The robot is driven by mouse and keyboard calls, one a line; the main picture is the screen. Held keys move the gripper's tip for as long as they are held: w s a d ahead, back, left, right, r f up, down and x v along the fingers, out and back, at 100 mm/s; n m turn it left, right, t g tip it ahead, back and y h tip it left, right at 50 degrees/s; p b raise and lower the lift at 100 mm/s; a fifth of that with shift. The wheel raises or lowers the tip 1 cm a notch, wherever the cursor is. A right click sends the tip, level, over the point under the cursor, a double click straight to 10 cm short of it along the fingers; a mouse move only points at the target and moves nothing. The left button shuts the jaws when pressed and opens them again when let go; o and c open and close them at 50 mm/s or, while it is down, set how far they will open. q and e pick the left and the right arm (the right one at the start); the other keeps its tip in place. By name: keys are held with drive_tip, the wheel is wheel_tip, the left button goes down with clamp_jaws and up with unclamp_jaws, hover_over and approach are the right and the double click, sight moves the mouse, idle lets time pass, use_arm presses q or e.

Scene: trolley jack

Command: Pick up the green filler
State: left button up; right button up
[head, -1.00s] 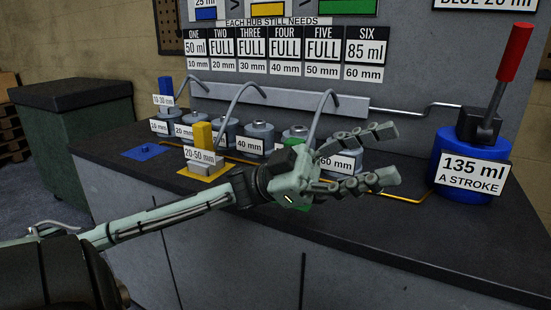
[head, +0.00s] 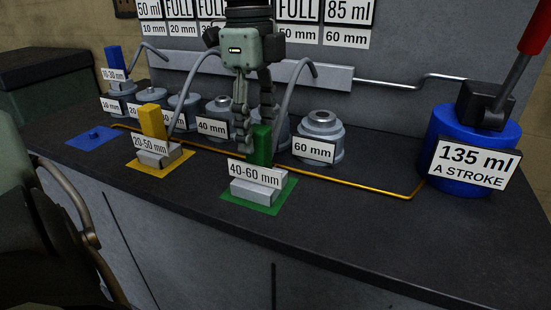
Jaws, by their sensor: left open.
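The green filler (head: 262,146) is an upright green block on a grey base labelled "40-60 mm". It stands on a green square mat (head: 236,200) near the middle of the bench. My left gripper (head: 254,145) points down over it from above, fingers open on either side of the green block's upper part. Whether the fingers touch the block is unclear. Part of the 50 mm hub behind is hidden by the fingers and the block. My right gripper is not in view.
A yellow filler (head: 153,122) stands on its yellow mat to the left. The blue filler (head: 116,63) sits on a hub at the back left. Several grey hubs, including the 60 mm one (head: 321,137), line the back. A blue pump (head: 470,150) with a red handle stands right.

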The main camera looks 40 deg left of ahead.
sight(259, 163)
use_arm(q)
drive_tip(key=shift+s+a+f, duration=0.1)
drive_tip(key=shift+a+f, duration=0.1)
drive_tip(key=shift+f, duration=0.05)
drive_tip(key=shift+s+f, duration=0.1)
drive_tip(key=shift+f, duration=0.25)
drive_tip(key=f, duration=0.6)
drive_tip(key=shift+w+d+f, duration=0.1)
drive_tip(key=shift+w+f, duration=0.05)
drive_tip(key=shift+w, duration=0.2)
clamp_jaws()
